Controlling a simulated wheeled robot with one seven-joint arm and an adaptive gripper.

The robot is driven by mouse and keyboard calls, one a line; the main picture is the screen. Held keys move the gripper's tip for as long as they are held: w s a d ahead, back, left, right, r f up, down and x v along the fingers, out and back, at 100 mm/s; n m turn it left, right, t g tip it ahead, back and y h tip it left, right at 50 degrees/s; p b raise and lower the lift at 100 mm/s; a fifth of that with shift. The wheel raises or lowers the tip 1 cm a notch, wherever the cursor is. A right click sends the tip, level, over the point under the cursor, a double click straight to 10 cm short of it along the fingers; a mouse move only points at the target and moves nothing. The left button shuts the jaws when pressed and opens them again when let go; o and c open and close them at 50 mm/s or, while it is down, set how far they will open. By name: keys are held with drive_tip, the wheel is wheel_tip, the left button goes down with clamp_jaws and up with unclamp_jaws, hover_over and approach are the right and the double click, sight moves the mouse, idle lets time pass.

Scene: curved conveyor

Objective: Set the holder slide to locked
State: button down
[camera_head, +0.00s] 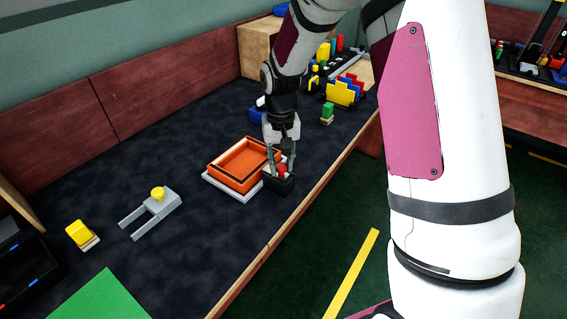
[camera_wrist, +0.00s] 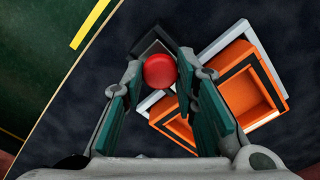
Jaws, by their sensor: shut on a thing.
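A red round knob (camera_head: 282,169) sits over a black block (camera_head: 278,184) at the near right corner of an orange open tray (camera_head: 213,167). The tray rests on a light grey plate (camera_head: 228,191). My gripper (camera_head: 281,163) points down and is shut on the red knob. In the wrist view the red knob (camera_wrist: 160,71) is between the fingertips, with the black block (camera_wrist: 150,44) behind it and the orange tray (camera_wrist: 228,53) to the right. A light grey bar shows partly beside the knob. Slide marks or a locked position cannot be made out.
A grey forked piece with a yellow knob (camera_head: 157,193), a yellow block (camera_head: 79,234) and a green mat (camera_head: 104,300) lie to the left. A yellow stepped piece (camera_head: 340,94) and a green-topped block (camera_head: 327,113) stand farther back. The table's wooden front edge (camera_head: 270,244) is close.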

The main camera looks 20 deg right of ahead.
drive_tip(key=shift+w+a, duration=0.8)
drive_tip(key=shift+w, duration=0.3)
drive_tip(key=c, duration=1.2)
unclamp_jaws()
drive_tip(key=shift+a, duration=0.1)
drive_tip(key=shift+c, duration=0.2)
wheel_tip(320, 180, up, 12)
